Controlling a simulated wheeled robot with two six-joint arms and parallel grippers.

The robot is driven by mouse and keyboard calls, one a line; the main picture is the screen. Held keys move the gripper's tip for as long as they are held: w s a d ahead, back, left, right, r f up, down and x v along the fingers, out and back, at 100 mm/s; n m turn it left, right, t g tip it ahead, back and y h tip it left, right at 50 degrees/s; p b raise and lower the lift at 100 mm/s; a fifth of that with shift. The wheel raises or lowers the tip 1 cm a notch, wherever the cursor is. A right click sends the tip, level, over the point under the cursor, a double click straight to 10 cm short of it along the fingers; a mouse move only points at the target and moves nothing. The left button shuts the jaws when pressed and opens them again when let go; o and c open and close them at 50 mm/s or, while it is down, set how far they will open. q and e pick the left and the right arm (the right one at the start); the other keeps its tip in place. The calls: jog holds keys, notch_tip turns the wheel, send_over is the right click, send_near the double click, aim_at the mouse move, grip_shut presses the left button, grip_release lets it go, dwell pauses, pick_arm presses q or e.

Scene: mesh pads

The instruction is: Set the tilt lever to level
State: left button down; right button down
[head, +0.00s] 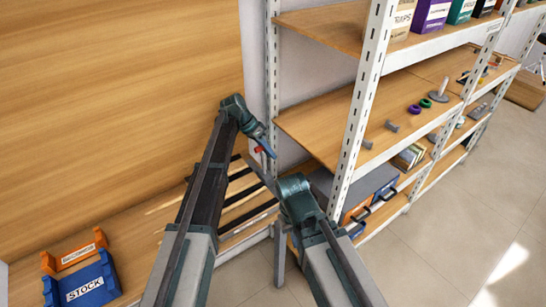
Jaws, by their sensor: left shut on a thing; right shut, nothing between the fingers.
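A small red piece (258,149), which may be the tilt lever's handle, shows at the fingers of my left gripper (267,150). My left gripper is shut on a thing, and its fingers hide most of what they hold. The lever's shaft and its angle cannot be made out clearly. My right gripper (263,174) is shut and empty, just below the left one, pointing up and to the left. I cannot tell whether it touches anything.
A metal-post shelf rack (356,115) with wooden boards stands close on the right. A striped slatted surface (240,200) lies behind my arms. A blue STOCK bin (85,287) and an orange bin (72,256) sit at lower left.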

pick_arm(q)
jog(key=shift+w+a+f+b, duration=0.2)
jog(key=shift+w+a, duration=0.2)
jog(key=shift+w, duration=0.15)
jog(key=shift+w+a+f+b, duration=0.1)
jog(key=shift+w+a+f, duration=0.05)
jog(key=shift+w+a, duration=0.35)
jog(key=shift+d, duration=0.1)
dwell(0.7)
jog(key=c, duration=0.7)
grip_release()
jog(key=shift+r, duration=0.1)
jog(key=p+v, duration=0.6)
jog(key=v, duration=0.1)
jog(key=shift+r, duration=0.15)
jog(key=shift+c, duration=0.3)
